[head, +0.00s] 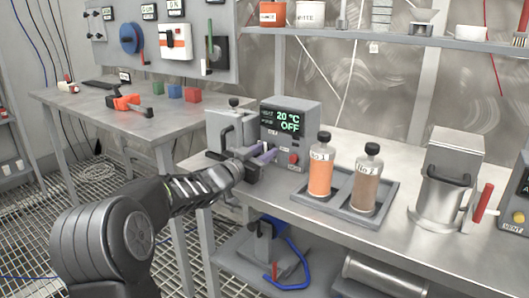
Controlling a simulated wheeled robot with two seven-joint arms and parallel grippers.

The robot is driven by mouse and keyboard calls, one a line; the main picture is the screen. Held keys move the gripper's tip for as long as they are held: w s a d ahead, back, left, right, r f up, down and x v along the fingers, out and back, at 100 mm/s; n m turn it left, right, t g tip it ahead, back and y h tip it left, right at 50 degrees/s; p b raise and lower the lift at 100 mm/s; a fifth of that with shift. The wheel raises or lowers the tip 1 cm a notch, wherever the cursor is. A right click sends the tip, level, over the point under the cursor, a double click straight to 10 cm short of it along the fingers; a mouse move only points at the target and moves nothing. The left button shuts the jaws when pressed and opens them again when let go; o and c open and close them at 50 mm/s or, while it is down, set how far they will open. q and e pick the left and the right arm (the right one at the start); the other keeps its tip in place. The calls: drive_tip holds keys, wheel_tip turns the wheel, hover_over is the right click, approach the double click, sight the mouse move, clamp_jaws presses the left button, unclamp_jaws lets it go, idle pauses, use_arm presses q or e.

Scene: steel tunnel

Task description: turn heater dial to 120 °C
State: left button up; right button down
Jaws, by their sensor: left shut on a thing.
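The heater (291,125) is a dark grey box on the steel bench, with a green display that reads 20 °C and OFF. A red button (293,158) is on its lower right front. My left gripper (264,153) reaches in from the left to the lower left of the heater's front. Its two fingers are shut on the dial there. The fingers hide the dial, so I cannot see its mark or how far it is turned. My right gripper is not in view.
A grey tray (384,216) with an orange bottle (320,172) and a brown bottle (367,187) stands right of the heater. A grey device (226,128) stands close at its left. A steel canister (445,185) is farther right.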

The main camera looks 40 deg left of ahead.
use_arm(q)
clamp_jaws()
drive_tip(key=shift+m, duration=0.7)
drive_tip(key=o, duration=0.8)
unclamp_jaws()
drive_tip(key=shift+o, duration=0.2)
drive_tip(key=s, duration=0.8)
drive_tip(key=shift+d+p, duration=0.1)
drive_tip(key=shift+p, duration=0.3)
